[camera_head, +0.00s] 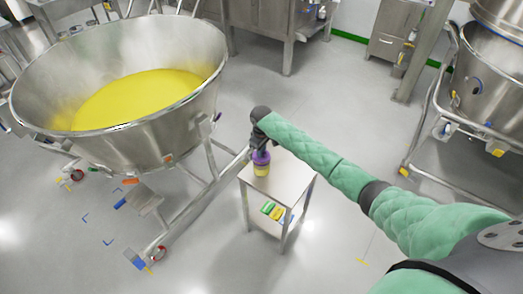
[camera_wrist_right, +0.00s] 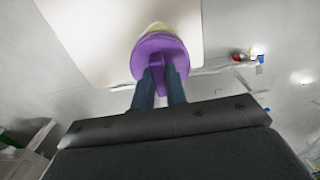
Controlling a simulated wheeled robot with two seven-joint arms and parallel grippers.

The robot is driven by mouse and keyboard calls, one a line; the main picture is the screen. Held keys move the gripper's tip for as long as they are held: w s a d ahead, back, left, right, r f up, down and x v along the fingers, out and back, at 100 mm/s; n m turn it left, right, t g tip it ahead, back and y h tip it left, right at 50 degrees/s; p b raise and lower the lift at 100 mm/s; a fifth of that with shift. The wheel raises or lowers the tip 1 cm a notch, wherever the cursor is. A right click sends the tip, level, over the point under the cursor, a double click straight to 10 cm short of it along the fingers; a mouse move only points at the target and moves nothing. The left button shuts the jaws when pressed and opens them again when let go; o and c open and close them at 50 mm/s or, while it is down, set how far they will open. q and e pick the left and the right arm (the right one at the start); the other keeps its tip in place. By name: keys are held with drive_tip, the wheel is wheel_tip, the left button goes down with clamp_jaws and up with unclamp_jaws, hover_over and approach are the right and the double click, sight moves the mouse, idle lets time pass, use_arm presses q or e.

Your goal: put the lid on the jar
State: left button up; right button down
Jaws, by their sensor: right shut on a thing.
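The jar (camera_head: 261,171) is small and yellowish and stands on a small steel table. The purple lid (camera_head: 261,157) is right above the jar's mouth and looks level in the head view; I cannot tell whether it rests fully on the rim. My right gripper (camera_head: 259,141) reaches down from above. In the right wrist view the gripper (camera_wrist_right: 160,77) is shut on the upright grip of the round purple lid (camera_wrist_right: 150,51). The lid hides most of the jar (camera_wrist_right: 158,29), whose pale yellow edge shows just beyond it. My left gripper is not in view.
The small table (camera_head: 290,178) has free room right of the jar. A large steel bowl of yellow powder (camera_head: 125,100) stands on a wheeled frame at left. Another steel vessel (camera_head: 490,75) stands at right.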

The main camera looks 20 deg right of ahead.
drive_tip(key=shift+f, duration=0.35)
drive_tip(key=c, duration=1.3)
unclamp_jaws()
drive_tip(key=shift+c, duration=0.2)
drive_tip(key=shift+r+b, duration=0.75)
drive_tip(key=shift+r, duration=0.3)
wheel_tip(320, 180, up, 4)
drive_tip(key=shift+f+b, duration=0.1)
drive_tip(key=shift+b, duration=0.55)
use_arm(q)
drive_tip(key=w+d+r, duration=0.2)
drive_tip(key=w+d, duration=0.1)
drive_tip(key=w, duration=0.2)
use_arm(e)
drive_tip(key=shift+r, duration=0.95)
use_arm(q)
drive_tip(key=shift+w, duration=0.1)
